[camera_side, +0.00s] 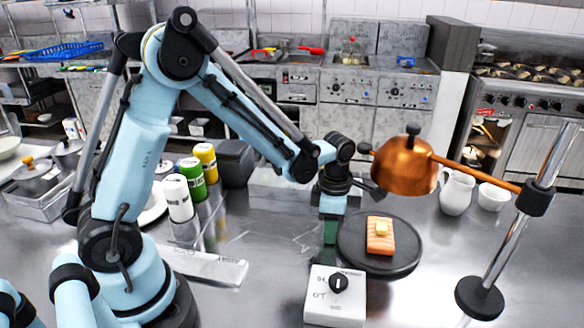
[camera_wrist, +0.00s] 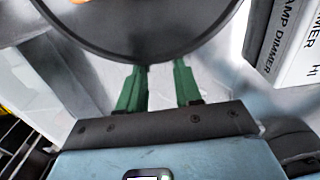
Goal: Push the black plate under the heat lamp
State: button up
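The black plate (camera_side: 352,246) lies flat on the steel counter, with an orange salmon piece (camera_side: 380,244) and a yellow pat on top. The copper heat lamp (camera_side: 405,168) hangs above and slightly right of it in the side view; I cannot tell whether it is directly over the plate. My gripper (camera_side: 330,238) points down at the plate's left edge. In the wrist view, its green fingers (camera_wrist: 160,70) are apart with nothing between them. Their tips are at or very near the rim of the plate (camera_wrist: 190,35); contact is unclear.
A white lamp dimmer box (camera_side: 335,300) stands in front of my gripper, close to the plate. The lamp's post and round base (camera_side: 480,298) stand at right. A white jug (camera_side: 456,192) and bowl (camera_side: 493,197) are behind. Bottles (camera_side: 190,178) stand at left.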

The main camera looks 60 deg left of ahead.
jog(key=shift+w+d, duration=0.55)
jog(key=shift+s+a, duration=1.1)
notch_tip(320, 180, up, 8)
jog(key=s+a, duration=0.1)
jog(key=shift+s+a, duration=0.2)
jog(key=shift+a, duration=0.05)
jog(key=shift+r, duration=0.1)
jog(key=s+r+m+t, duration=0.2)
jog(key=s+m+t, duration=0.1)
jog(key=m, duration=1)
jog(key=s+d+r+m+t, duration=0.1)
jog(key=s+r+m+t, duration=0.2)
jog(key=m, duration=1.1)
jog(key=shift+s+r+t, duration=0.25)
jog(key=shift+s+t, duration=0.35)
jog(key=shift+s, duration=0.15)
